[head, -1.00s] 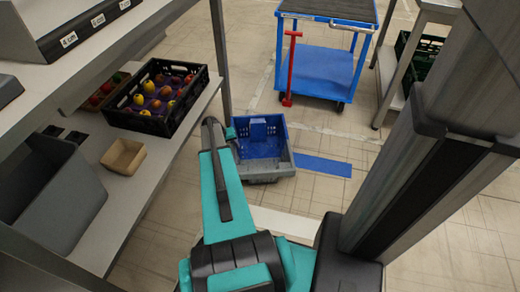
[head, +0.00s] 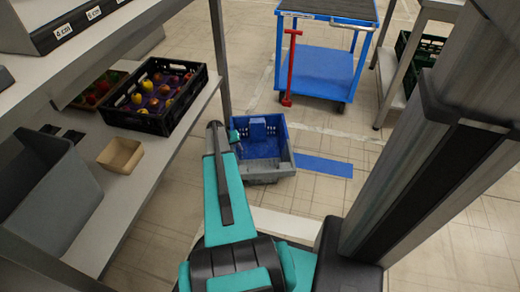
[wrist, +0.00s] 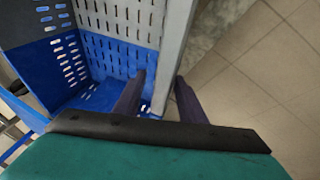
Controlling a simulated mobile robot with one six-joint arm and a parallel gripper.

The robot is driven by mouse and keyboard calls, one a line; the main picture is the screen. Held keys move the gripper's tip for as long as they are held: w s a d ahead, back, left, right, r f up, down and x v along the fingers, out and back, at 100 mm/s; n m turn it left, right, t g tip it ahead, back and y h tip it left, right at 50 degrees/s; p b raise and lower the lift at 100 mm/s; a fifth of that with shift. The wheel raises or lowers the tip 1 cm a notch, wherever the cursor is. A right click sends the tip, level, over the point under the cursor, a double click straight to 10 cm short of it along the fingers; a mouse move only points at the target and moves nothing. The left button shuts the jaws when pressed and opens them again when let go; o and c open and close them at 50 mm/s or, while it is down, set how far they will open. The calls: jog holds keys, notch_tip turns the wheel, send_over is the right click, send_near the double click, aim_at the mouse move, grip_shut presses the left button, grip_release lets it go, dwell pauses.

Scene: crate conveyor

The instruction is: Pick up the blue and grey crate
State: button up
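The blue and grey crate (head: 282,160) stands on the tiled floor beyond my arm, blue at the back and inside, grey at the front. My gripper (wrist: 160,98) is open, with one dark finger on the inner side of the grey wall and the other on the outer side. Whether either finger touches the wall I cannot tell. In the head view, the fingers are hidden at the crate's left side.
A shelf on the left holds a black fruit crate (head: 150,121), a small tan box (head: 121,155) and a grey bin (head: 50,210). A blue cart (head: 322,75) with a red handle stands behind. A blue floor strip (head: 323,166) lies right of the crate.

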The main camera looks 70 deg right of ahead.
grip_shut()
jog(key=shift+r, duration=0.2)
dwell(0.3)
jog(key=shift+r+p, duration=0.6)
jog(key=shift+r, duration=0.3)
notch_tip(320, 180, up, 2)
jog(key=shift+p, duration=0.6)
jog(key=s+a+p, duration=0.1)
jog(key=s+p, duration=0.3)
jog(key=s, duration=1.2)
jog(key=shift+a+r, duration=0.4)
jog(key=shift+r, duration=0.05)
